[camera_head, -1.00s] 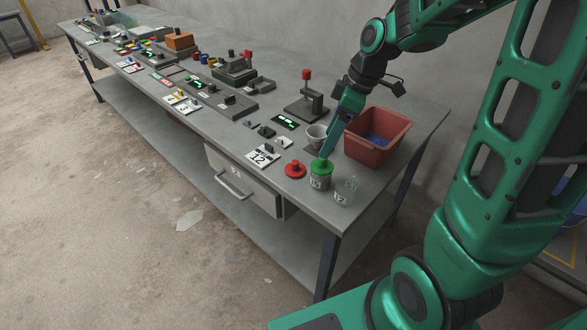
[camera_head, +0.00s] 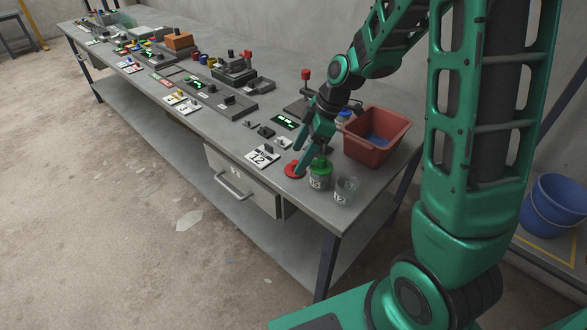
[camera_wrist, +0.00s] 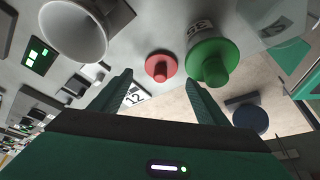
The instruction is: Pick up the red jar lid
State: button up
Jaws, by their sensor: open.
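The red jar lid (camera_head: 294,170) lies flat on the workbench near its front right corner, knob up. It also shows in the wrist view (camera_wrist: 160,66), ahead of and between my two fingers. My gripper (camera_head: 302,170) is open, with its fingers reaching down at the lid from above. In the wrist view my fingertips (camera_wrist: 158,80) stand apart on either side of the lid's line, with nothing between them. Whether a finger touches the lid I cannot tell.
A jar with a green lid (camera_head: 320,172) stands close to the right of the red lid, and a clear jar (camera_head: 345,190) beyond it. A red-brown bin (camera_head: 372,150) stands behind. A number card (camera_head: 263,156) lies to the left. The bench's front edge is near.

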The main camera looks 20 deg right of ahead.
aim_at(295, 161)
jog(key=shift+x, duration=1.95)
jog(key=shift+r, duration=0.1)
jog(key=c, duration=1.1)
jog(key=shift+r, duration=0.1)
jog(key=shift+r, duration=0.55)
notch_tip(295, 161, up, 3)
jog(key=shift+f, duration=0.2)
jog(key=shift+s+a+r, duration=1)
jog(key=shift+a+r, duration=0.65)
jog(key=shift+r, duration=0.05)
jog(key=shift+s+a+r, duration=1)
jog(key=shift+a+r, duration=0.65)
jog(key=shift+s+a+r, duration=1.05)
jog(key=shift+a+r, duration=0.6)
jog(key=shift+r, duration=0.05)
jog(key=shift+f, duration=0.1)
